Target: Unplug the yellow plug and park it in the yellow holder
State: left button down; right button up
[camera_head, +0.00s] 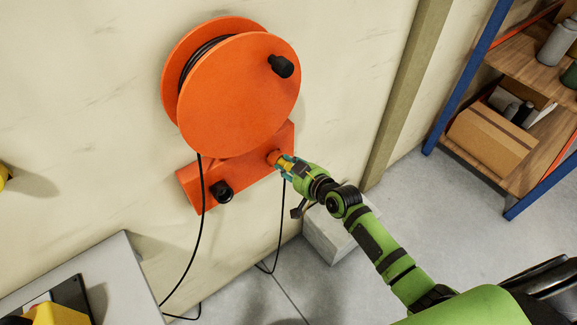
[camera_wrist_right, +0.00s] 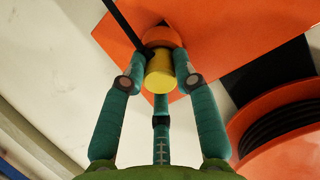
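The yellow plug (camera_head: 287,166) sits at the orange socket (camera_head: 273,157) on the right end of the orange wall bracket (camera_head: 243,172). My right gripper (camera_head: 286,164) is at the plug, its teal fingers around it. In the right wrist view, the fingertips close in on the yellow plug (camera_wrist_right: 159,73) from both sides, with a third finger below. They appear to touch it. The plug still meets the orange socket (camera_wrist_right: 163,37). A yellow fitting (camera_head: 4,177) on the wall is cut off at the left edge; I cannot tell if it is the holder. My left gripper is out of view.
An orange cable reel (camera_head: 240,95) hangs above the bracket. A black fitting (camera_head: 222,191) sits on the bracket's left. Black cables (camera_head: 199,230) hang to the floor. A pale block (camera_head: 335,236) stands below my right arm. A shelf (camera_head: 520,130) stands right, a grey tabletop (camera_head: 115,285) lower left.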

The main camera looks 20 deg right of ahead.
aim_at(289, 167)
grip_shut()
jog(key=shift+s+r, duration=0.1)
jog(key=shift+s+d+r+p, duration=0.15)
jog(key=shift+s+p, duration=0.15)
jog(key=shift+p, duration=0.15)
jog(key=shift+p+v, duration=1.7)
jog(key=shift+v, duration=0.85)
